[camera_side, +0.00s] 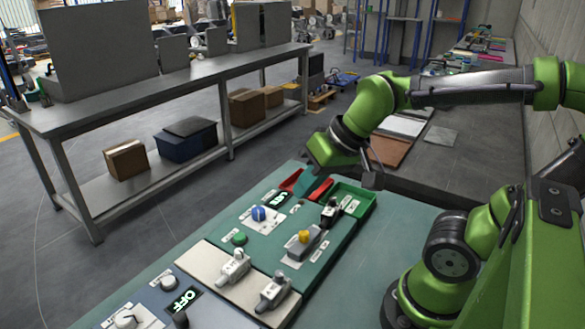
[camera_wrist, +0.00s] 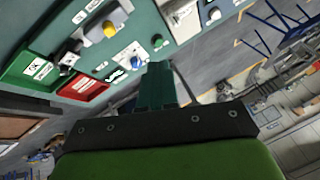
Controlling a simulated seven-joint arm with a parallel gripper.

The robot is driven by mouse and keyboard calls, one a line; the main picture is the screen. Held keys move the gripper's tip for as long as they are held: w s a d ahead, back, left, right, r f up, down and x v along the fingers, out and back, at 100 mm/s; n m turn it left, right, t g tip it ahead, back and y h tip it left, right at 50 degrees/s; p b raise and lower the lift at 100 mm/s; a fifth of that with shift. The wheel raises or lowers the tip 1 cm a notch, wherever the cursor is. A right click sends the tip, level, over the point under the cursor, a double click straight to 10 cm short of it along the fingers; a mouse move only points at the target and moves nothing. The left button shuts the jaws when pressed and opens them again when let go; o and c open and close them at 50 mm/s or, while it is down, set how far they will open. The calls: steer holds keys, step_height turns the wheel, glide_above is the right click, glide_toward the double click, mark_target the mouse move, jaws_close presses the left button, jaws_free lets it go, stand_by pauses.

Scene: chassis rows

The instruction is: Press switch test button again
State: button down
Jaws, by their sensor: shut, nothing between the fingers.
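My gripper (camera_side: 306,180) is shut and empty, hanging at the far end of the panel near the red pieces; its teal fingers also show in the wrist view (camera_wrist: 158,82). The panel carries a green button (camera_side: 239,238), a blue knob (camera_side: 258,213) and a grey box with a yellow button (camera_side: 304,237). In the wrist view the green button (camera_wrist: 158,41), blue knob (camera_wrist: 136,62) and yellow button (camera_wrist: 109,29) lie beyond the fingertips. The labels are too small to read, so I cannot tell which is the switch test button. Fingertip contact is unclear.
A green tray (camera_side: 367,196) holds a dark-and-white part at the panel's right edge. Two white switch units (camera_side: 232,268) (camera_side: 273,290) stand on the beige section. A display (camera_side: 180,301) reads OFF, near a white round button (camera_side: 168,283). A grey workbench (camera_side: 190,76) stands behind.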

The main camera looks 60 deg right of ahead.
steer(key=w+f+n+g+h, duration=0.1)
steer(key=w+f+n+g, duration=0.15)
steer(key=w+n, duration=0.6)
steer(key=n+g+h, duration=0.1)
steer(key=n+g, duration=0.2)
steer(key=n, duration=1)
glide_above(239, 236)
steer(key=shift+f, duration=0.6)
steer(key=shift+f, duration=0.1)
step_height(239, 236, down, 14)
steer(key=shift+r, duration=0.1)
